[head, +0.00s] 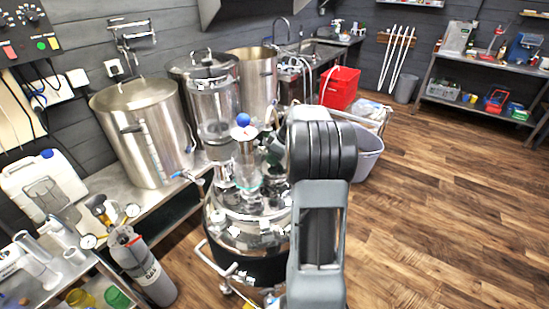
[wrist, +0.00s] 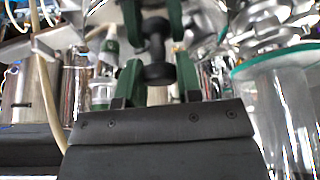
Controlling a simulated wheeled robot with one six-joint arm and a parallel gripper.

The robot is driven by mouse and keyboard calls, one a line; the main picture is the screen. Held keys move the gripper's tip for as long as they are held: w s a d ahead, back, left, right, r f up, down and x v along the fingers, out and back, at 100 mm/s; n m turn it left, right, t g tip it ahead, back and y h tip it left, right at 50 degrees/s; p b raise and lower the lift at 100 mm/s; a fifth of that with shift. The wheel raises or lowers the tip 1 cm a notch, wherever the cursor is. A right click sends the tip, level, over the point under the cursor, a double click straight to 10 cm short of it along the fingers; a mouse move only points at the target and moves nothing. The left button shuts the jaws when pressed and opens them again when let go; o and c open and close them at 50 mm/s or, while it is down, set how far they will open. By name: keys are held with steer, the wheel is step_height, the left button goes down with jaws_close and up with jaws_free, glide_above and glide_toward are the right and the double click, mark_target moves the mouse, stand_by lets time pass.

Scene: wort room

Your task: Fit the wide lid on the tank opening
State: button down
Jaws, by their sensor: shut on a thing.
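My gripper (wrist: 155,25) shows in the wrist view with green fingers on both sides of a dark, waisted knob (wrist: 157,52), and it is shut on it. The knob appears to be the lid's handle. A shiny rim at the top of that view may be the lid (wrist: 207,16); most of it is cut off. In the head view, a steel tank (head: 222,232) with glass columns on top stands below my arm. My arm hides its right side. I cannot make out the tank opening, or whether the lid touches the tank.
A clear cylinder with a green rim (wrist: 275,70) is close at the right in the wrist view. A tall glass column with a blue ball (head: 243,120) stands left of my arm. Steel pots (head: 145,135) line the bench. The wooden floor (head: 450,210) at right is clear.

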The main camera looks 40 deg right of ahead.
steer(key=shift+f+b, duration=0.55)
stand_by(0.4)
steer(key=c, duration=1.1)
jaws_free()
steer(key=shift+o, duration=0.2)
steer(key=shift+r, duration=0.1)
steer(key=p+v, duration=0.4)
steer(key=v, duration=0.7)
steer(key=shift+p, duration=0.3)
